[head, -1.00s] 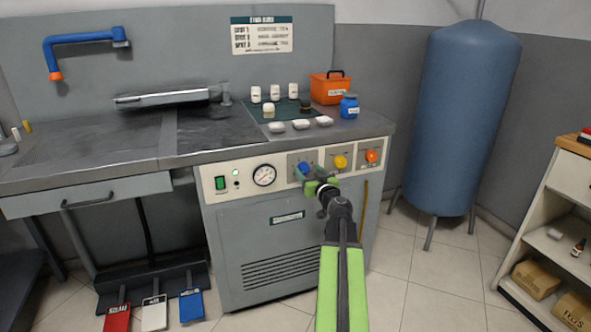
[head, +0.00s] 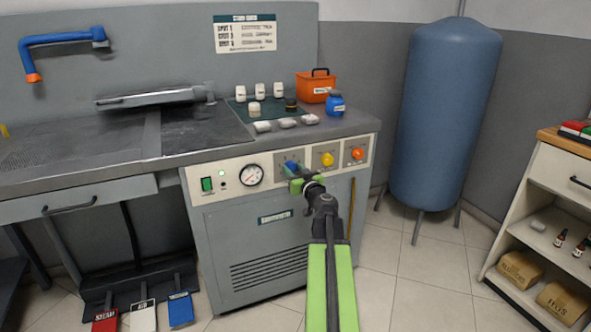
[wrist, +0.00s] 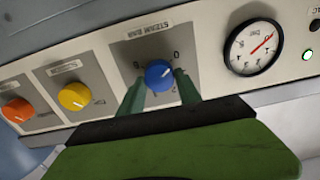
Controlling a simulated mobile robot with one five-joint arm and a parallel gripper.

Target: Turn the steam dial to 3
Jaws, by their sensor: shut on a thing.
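The steam dial is a blue round knob (head: 291,166) on the pale control panel of the grey machine. In the wrist view the blue dial (wrist: 159,75) sits on a grey plate (wrist: 126,58) whose lettering, apparently "STEAM BAR", looks upside down.
A yellow knob (head: 327,159) and an orange knob (head: 358,153) are right of the dial. A round gauge (head: 251,175) and green switch (head: 207,184) are left. A counter (head: 350,128) juts above the panel. A blue tank (head: 445,110) stands right.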

